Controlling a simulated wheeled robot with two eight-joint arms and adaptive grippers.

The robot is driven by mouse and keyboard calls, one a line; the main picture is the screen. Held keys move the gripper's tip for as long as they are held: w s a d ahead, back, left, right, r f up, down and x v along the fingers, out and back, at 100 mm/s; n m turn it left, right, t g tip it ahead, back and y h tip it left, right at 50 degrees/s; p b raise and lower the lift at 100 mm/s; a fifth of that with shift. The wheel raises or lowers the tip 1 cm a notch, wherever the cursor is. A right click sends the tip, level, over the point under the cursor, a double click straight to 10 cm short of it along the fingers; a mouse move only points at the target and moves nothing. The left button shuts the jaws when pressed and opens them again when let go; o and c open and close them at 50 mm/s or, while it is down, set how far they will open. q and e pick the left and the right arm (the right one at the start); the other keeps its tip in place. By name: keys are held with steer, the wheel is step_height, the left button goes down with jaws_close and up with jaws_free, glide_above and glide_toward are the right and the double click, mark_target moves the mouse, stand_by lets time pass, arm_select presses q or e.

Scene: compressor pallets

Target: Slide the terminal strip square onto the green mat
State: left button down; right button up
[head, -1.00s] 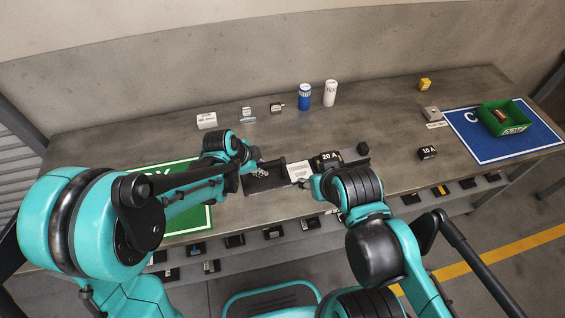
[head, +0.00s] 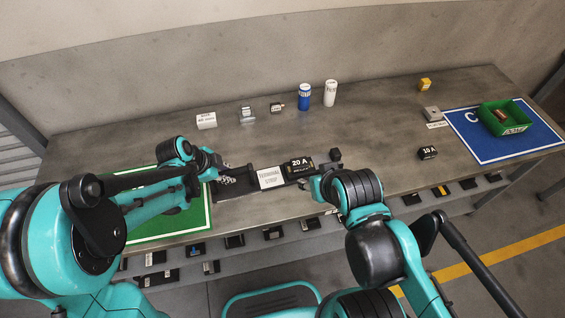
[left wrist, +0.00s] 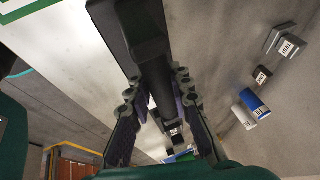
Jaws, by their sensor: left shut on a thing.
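The terminal strip (head: 236,188) is a long dark bar with a white label and a black 20 A block (head: 298,167) on it. It lies on the bench, its left end at the right edge of the green mat (head: 160,228); any overlap is unclear. My left gripper (head: 222,172) is shut on a raised part near that end. In the left wrist view, the dark part is between the fingers (left wrist: 157,80), and a mat corner (left wrist: 18,8) shows. My right gripper (head: 316,187) is by the strip's right half; its fingers are mostly hidden. My left arm covers part of the mat.
A white box (head: 206,121), small parts, a blue can (head: 304,97) and a white can (head: 330,93) stand at the back. A 10 A block (head: 427,153) and a blue mat (head: 480,147) with a green bin (head: 503,128) are right. Several small blocks sit below the front edge.

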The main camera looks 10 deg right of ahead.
arm_select(q)
steer(key=a, duration=0.9)
steer(key=shift+a+f+b, duration=0.15)
steer(key=shift+a+b, duration=0.15)
steer(key=shift+a, duration=0.05)
steer(key=c, duration=1.3)
jaws_free()
steer(key=shift+w, duration=0.1)
steer(key=v, duration=1.2)
